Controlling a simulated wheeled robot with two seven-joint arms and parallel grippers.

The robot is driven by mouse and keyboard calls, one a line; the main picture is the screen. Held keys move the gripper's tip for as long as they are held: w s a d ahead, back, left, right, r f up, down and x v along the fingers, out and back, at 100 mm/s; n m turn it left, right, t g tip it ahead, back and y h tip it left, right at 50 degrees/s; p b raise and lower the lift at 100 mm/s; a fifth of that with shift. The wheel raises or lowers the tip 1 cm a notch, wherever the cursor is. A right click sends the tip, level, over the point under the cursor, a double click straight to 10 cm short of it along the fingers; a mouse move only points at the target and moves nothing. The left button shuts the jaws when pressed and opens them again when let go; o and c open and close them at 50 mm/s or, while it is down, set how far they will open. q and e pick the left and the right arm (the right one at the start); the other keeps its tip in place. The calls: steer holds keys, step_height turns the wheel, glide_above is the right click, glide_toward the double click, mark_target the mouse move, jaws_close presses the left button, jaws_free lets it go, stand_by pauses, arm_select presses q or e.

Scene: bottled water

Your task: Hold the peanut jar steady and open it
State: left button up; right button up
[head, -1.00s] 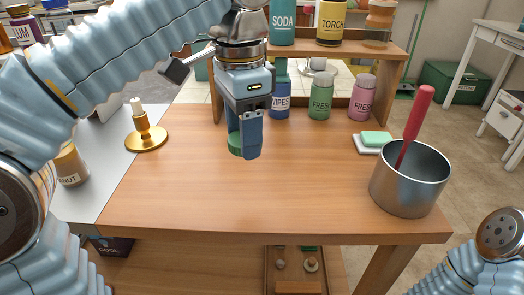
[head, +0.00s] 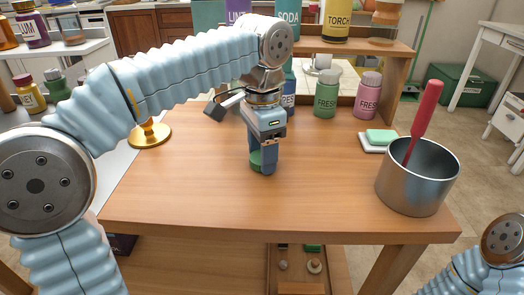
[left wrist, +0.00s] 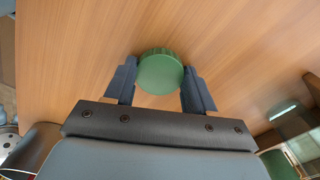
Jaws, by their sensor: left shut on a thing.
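My left gripper (head: 262,168) points down over the middle of the wooden table and is shut on a green ridged round lid (left wrist: 160,72). In the left wrist view the lid sits between the two fingertips. In the head view only a green bit of it (head: 256,158) shows beside the fingers; I cannot tell whether it touches the table. No peanut jar can be made out now; my left arm covers the left side, where a tan jar with a label ending in "NUT" stood earlier. My right gripper is out of view; only part of my right arm shows at lower right.
A metal pot (head: 416,185) with a red-handled tool (head: 425,115) stands at the table's right. Behind it are a green sponge on a white dish (head: 376,147), a green jar (head: 326,100) and a pink jar (head: 368,100). A gold candlestick base (head: 150,134) is at left. The table's front middle is clear.

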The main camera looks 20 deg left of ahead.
arm_select(q)
steer(key=shift+f, duration=0.1)
steer(key=o, duration=1.2)
steer(key=shift+c, duration=0.2)
step_height(320, 180, up, 12)
steer(key=p, duration=0.3)
steer(key=shift+p, duration=0.35)
